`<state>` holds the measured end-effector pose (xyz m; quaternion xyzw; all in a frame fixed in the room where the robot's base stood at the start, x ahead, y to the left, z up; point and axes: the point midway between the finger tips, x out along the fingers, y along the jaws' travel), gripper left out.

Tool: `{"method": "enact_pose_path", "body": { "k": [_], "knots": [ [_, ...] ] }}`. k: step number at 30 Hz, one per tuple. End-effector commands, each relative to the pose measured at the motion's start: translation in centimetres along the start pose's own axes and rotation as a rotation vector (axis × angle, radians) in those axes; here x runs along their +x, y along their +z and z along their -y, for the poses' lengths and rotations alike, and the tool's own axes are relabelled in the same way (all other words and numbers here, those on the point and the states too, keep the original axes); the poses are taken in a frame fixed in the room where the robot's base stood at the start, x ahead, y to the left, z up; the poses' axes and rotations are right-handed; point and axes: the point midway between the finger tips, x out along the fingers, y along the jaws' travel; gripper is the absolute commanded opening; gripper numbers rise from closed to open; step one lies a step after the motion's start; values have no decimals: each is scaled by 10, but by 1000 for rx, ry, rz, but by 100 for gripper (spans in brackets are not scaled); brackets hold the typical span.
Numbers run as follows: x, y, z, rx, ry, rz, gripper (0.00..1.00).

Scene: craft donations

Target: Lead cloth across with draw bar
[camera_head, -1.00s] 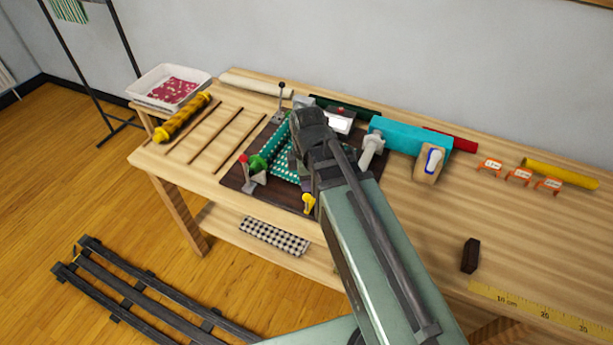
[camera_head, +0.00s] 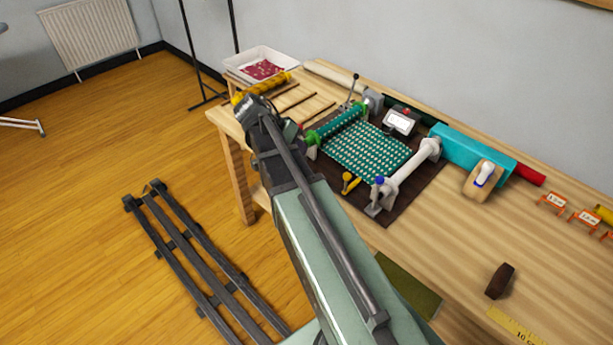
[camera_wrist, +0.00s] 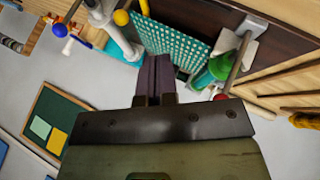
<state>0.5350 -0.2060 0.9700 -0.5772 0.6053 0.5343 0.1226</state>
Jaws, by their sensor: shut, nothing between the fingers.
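The teal cloth with pale dots (camera_head: 368,152) lies spread flat on the device, between a roll with green ends (camera_head: 335,127) on its left and a white roller (camera_head: 410,170) near its right edge. The cloth (camera_wrist: 178,42) and green roll end (camera_wrist: 212,72) also show in the wrist view, beyond my fingers. My gripper (camera_wrist: 152,62) is shut and empty, apart from the cloth in the picture. In the head view my wrist is left of the device and hides the fingers. I cannot tell which part is the draw bar.
A yellow knob (camera_head: 349,180) and a blue knob (camera_head: 379,181) stand at the device's front. A small display (camera_head: 399,122) and a lever (camera_head: 354,88) stand behind. Sticks (camera_head: 297,97) lie to the left. The front right tabletop is mostly clear, with a dark block (camera_head: 500,281).

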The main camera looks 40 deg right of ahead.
Motion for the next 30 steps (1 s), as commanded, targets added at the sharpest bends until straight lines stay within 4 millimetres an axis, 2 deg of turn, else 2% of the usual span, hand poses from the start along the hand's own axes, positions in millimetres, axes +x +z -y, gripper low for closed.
{"method": "enact_pose_path", "body": {
  "k": [3, 8, 11, 24, 25, 27, 30],
  "knots": [
    [0, 1, -1, 136, 5, 2, 0],
    [2, 1, 0, 158, 3, 2, 0],
    [12, 3, 1, 157, 3, 3, 0],
    [106, 6, 4, 155, 3, 3, 0],
    [111, 5, 2, 156, 3, 3, 0],
    [105, 3, -19, 155, 3, 3, 0],
    [110, 4, -31, 154, 3, 4, 0]
  ]
}}
